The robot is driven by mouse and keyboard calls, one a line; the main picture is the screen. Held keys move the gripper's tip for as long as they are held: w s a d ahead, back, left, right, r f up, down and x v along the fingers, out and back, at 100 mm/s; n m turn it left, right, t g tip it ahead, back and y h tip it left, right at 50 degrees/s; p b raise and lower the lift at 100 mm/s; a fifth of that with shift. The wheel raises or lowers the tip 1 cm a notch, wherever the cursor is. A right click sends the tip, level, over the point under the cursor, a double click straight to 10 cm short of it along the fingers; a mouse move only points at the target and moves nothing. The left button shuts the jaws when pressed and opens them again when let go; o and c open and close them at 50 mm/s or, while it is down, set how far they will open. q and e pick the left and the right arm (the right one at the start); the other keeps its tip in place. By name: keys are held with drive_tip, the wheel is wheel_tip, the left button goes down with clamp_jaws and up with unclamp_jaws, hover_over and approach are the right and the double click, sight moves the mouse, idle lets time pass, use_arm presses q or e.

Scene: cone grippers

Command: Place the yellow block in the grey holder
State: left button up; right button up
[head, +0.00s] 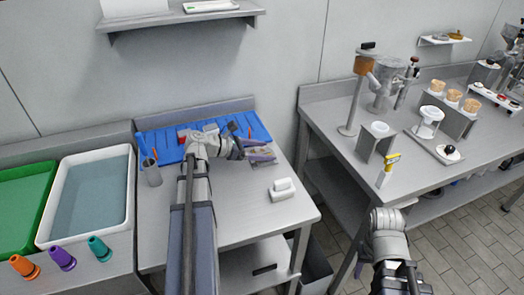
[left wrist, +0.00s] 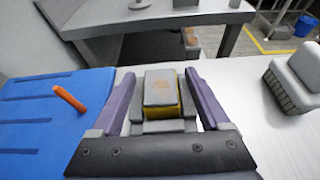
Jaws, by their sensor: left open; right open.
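In the left wrist view a yellow block (left wrist: 181,110) with a dark grey top lies between the purple fingers of my left gripper (left wrist: 165,78). Grey parts (left wrist: 150,127), possibly the grey holder, show beside and below it; I cannot tell whether the block sits in them. Gaps show between the fingers and the block.
A white brush (head: 282,189) lies on the table in front of the left gripper. The blue mat (head: 158,148) carries an orange stick (left wrist: 70,100). A grey cup (head: 152,174) stands at left. A yellow-topped item (head: 388,168) stands on the right table.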

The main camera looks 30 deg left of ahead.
use_arm(q)
drive_tip(key=shift+r, duration=0.15)
drive_tip(key=shift+s+a+r+p, duration=0.15)
drive_tip(key=shift+r+p, duration=0.1)
drive_tip(key=shift+p, duration=0.1)
drive_tip(key=p+v, duration=0.2)
drive_tip(key=v, duration=0.3)
drive_tip(key=shift+s+a, duration=0.1)
drive_tip(key=shift+v, duration=0.85)
